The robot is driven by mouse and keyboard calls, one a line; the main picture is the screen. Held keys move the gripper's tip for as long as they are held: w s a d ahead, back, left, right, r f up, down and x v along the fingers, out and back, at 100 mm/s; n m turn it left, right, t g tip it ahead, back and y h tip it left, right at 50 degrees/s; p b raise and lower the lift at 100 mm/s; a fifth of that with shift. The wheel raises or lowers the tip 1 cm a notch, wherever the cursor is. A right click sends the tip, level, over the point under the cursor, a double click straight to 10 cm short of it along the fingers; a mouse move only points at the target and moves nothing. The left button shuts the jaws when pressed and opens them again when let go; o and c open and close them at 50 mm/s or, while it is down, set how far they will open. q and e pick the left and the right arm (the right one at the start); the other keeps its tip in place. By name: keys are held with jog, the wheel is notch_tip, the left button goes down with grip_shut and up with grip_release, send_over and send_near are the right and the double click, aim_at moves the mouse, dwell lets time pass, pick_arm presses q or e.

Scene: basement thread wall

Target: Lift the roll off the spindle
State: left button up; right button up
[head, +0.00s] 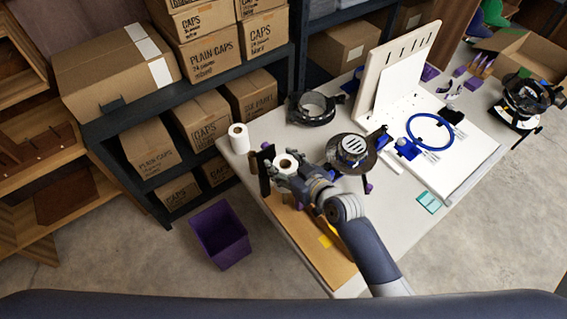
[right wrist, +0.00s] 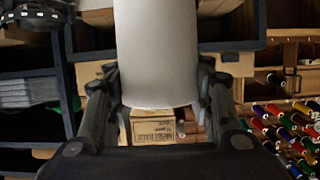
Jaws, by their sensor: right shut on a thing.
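The white roll (head: 286,163) stands near the left edge of the table, with a dark hole in its top. My right gripper (head: 285,172) is shut on it, coming in from the lower right. In the right wrist view the roll (right wrist: 158,55) fills the space between the two fingers of my right gripper (right wrist: 158,95), and one end of it shows. The spindle cannot be made out, so I cannot tell whether the roll is still around it. My left gripper is not in view.
A second white roll (head: 239,137) stands at the table corner. A dark upright piece (head: 264,170) is close left of the gripped roll. A round black-rimmed device (head: 352,150) stands to the right. A purple bin (head: 219,234) is on the floor. Shelves hold cardboard boxes (head: 203,122).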

jog(key=shift+r+p, duration=0.4)
jog(key=shift+r, duration=0.35)
notch_tip(320, 180, up, 4)
jog(key=p, duration=0.4)
jog(key=shift+f, duration=0.1)
